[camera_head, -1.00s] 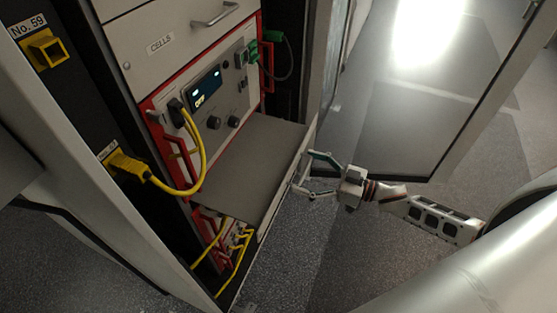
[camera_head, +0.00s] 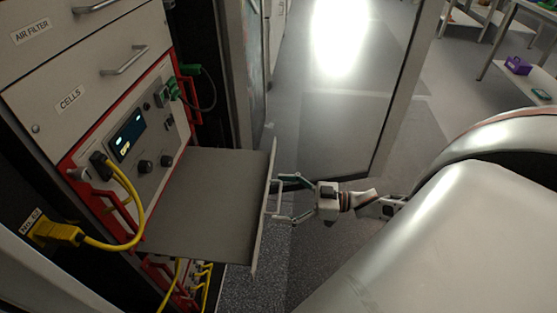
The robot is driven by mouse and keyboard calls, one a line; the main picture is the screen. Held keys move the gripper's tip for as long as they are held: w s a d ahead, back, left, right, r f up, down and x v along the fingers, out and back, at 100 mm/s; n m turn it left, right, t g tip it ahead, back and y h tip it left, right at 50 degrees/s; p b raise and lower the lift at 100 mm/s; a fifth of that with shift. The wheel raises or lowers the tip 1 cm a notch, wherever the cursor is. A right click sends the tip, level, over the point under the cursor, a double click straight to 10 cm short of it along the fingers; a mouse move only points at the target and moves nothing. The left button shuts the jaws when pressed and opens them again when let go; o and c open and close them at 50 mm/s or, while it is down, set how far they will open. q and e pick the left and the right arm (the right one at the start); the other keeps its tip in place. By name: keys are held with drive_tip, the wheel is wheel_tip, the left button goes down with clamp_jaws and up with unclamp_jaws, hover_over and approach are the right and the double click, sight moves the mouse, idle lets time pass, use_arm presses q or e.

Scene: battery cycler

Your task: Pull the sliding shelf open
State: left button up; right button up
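The sliding shelf (camera_head: 207,198) is a flat grey tray. It sticks out from the cabinet below the red-framed instrument panel (camera_head: 130,142), and its top is bare. A bar handle (camera_head: 277,198) is on its upright front plate (camera_head: 262,225). My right gripper (camera_head: 281,199) is at this handle, coming from the right. Its two fingers are spread apart, with the tips at or very near the two ends of the handle. I cannot tell whether they touch it. My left gripper is not in view.
A yellow cable (camera_head: 137,205) loops from the instrument to a yellow plug (camera_head: 58,233) left of the shelf. A cells drawer (camera_head: 90,85) is above. An open door panel (camera_head: 345,110) stands beyond the gripper. Floor (camera_head: 270,285) is clear right of the shelf.

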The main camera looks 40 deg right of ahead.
drive_tip(key=v, duration=1.2)
idle(0.6)
